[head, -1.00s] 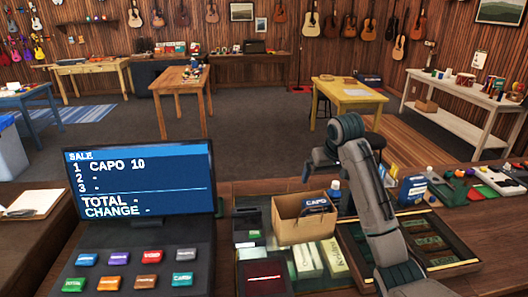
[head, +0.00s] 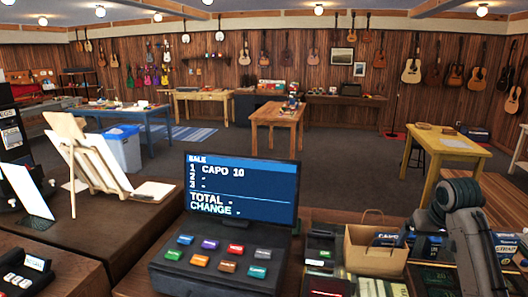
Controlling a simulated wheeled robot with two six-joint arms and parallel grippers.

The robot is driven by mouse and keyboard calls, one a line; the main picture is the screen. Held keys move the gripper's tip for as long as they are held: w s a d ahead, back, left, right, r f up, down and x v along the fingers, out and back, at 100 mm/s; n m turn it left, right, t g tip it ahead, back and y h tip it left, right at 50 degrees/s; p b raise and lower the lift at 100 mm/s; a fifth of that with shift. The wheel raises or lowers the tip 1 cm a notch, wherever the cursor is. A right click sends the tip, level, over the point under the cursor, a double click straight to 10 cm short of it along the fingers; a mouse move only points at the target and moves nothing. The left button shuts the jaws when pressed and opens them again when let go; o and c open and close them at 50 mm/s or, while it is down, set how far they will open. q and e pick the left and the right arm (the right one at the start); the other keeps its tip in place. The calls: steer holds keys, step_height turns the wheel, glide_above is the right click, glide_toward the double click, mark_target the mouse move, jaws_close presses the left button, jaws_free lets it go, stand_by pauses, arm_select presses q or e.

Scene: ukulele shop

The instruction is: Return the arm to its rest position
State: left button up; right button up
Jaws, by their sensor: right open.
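My right arm rises at the right edge of the head view, bent at a dark ribbed joint. Its gripper (head: 434,230) is small and partly hidden by the arm, to the right of the brown paper bag (head: 368,259) and apart from it. Nothing shows held in the gripper. A blue box marked CAPO (head: 388,239) shows in the bag's opening. My left gripper is out of view.
The register screen (head: 241,187), reading CAPO 10, stands left of the bag above several coloured keys (head: 219,257). A wooden easel stand (head: 95,160) is at the left. A yellow table (head: 446,147) stands beyond the counter. The floor between the tables is clear.

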steer(key=s+a+f+n, duration=0.1)
steer(key=s+a+f, duration=0.4)
steer(key=s+f, duration=0.5)
steer(key=s+a+f+n, duration=0.1)
steer(key=s+a+f, duration=0.4)
steer(key=s+f, duration=0.45)
steer(key=s+a+f, duration=0.2)
steer(key=s+f, duration=0.1)
steer(key=s, duration=0.7)
steer(key=s+a+f, duration=0.2)
steer(key=s+a, duration=0.1)
steer(key=s, duration=0.7)
step_height(320, 180, down, 34)
steer(key=d+g+b, duration=0.2)
steer(key=d+b, duration=0.1)
steer(key=b, duration=0.2)
arm_select(q)
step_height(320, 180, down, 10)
steer(key=b, duration=0.4)
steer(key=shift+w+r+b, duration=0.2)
steer(key=shift+b, duration=0.15)
arm_select(e)
steer(key=s+f, duration=0.9)
steer(key=f, duration=0.3)
steer(key=s+d+f+g, duration=0.1)
steer(key=s+f, duration=0.9)
steer(key=f, duration=0.3)
steer(key=shift+f, duration=0.2)
